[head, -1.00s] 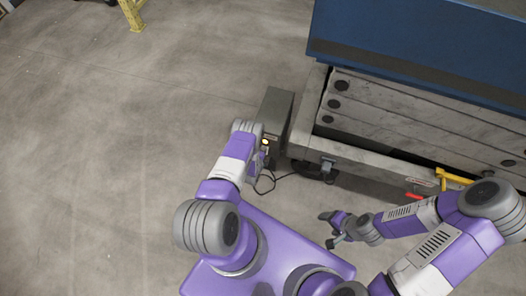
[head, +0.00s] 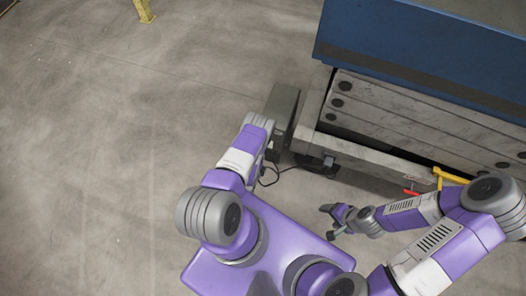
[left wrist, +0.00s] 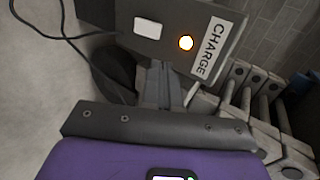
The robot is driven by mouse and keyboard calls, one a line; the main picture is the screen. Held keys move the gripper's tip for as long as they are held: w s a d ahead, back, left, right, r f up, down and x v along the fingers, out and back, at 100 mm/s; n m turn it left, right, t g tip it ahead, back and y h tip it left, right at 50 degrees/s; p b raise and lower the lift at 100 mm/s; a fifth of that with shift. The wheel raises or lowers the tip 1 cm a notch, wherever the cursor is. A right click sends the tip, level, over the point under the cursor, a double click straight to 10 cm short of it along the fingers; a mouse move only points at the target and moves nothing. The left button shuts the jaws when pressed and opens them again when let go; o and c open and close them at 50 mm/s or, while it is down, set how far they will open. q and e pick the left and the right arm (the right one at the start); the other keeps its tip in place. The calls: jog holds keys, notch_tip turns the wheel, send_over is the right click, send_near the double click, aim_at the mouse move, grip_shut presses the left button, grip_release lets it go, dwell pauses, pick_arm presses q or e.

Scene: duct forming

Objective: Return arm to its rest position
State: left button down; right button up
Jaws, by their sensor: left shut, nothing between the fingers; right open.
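My left arm (head: 243,157) reaches forward to the grey charge box (head: 284,108), and its gripper is hidden behind the wrist in the head view. In the left wrist view my left gripper (left wrist: 160,80) is shut and empty, in front of the box's face. That face carries a "CHARGE" label (left wrist: 209,48), a lit orange button (left wrist: 186,43) and a white button (left wrist: 148,28). I cannot tell whether the fingers touch the box. My right gripper (head: 333,222) is open and empty, low over the floor at the right, and its arm is bent.
A machine with a blue upper part (head: 420,50) and stacked grey slabs (head: 420,120) stands at the right. A yellow handle (head: 450,176) sticks out near my right arm. A dark cable (head: 268,180) runs by the box. The floor at the left (head: 90,160) is clear.

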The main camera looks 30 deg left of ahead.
pick_arm(q)
jog(key=shift+s+r, duration=0.3)
jog(key=shift+s, duration=0.05)
dwell(0.4)
jog(key=s+d+r+n+g+h, duration=0.3)
jog(key=s+d+r+n+g, duration=0.2)
jog(key=d+r+n, duration=0.3)
jog(key=s+d+r+n+g+h, duration=0.3)
jog(key=s+d+r+n+g, duration=0.2)
jog(key=d+r+n, duration=0.4)
jog(key=shift+d+r+n+g+h, duration=0.2)
jog(key=shift+r+n+g+h, duration=0.1)
jog(key=shift+r+n+h, duration=0.25)
jog(key=shift+r, duration=0.1)
